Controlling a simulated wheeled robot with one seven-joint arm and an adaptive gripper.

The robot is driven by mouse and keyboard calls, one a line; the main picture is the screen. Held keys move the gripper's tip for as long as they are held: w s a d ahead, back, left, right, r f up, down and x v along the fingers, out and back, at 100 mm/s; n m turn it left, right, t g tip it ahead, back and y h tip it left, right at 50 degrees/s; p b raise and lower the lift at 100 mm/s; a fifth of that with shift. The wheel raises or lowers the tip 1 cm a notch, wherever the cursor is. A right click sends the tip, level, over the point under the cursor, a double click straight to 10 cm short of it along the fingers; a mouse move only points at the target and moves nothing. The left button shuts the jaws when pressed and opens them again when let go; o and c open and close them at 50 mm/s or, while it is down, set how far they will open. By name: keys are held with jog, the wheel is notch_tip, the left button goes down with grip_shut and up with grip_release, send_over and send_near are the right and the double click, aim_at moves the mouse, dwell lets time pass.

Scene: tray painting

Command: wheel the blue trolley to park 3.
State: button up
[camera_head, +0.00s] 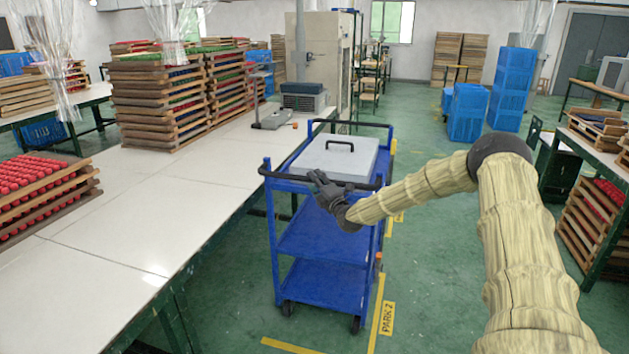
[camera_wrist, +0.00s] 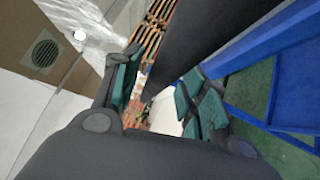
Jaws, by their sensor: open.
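The blue trolley (camera_head: 322,238) stands beside the long white table, with a grey lidded box (camera_head: 335,158) on its top shelf. Its near black handle bar (camera_head: 283,177) faces me. My gripper (camera_head: 318,180) is at this bar, near its middle. In the wrist view the trolley's blue frame (camera_wrist: 275,35) is at the right. The dark bar (camera_wrist: 195,42) runs between or just beyond the open fingers (camera_wrist: 158,98); I cannot tell whether they touch it. A floor label reading PARK 2 (camera_head: 387,318) lies right of the trolley's near wheels. I cannot read a PARK 3 label.
The white table (camera_head: 150,215) runs close along the trolley's left side and bears stacked wooden trays (camera_head: 160,100). Blue crates (camera_head: 468,112) stand farther back at the right. A green-framed table (camera_head: 600,150) is at the right edge. Green floor is open between the trolley and the crates.

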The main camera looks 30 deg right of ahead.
jog(key=shift+w+r, duration=0.1)
jog(key=shift+w, duration=0.65)
grip_shut()
jog(key=shift+d, duration=0.1)
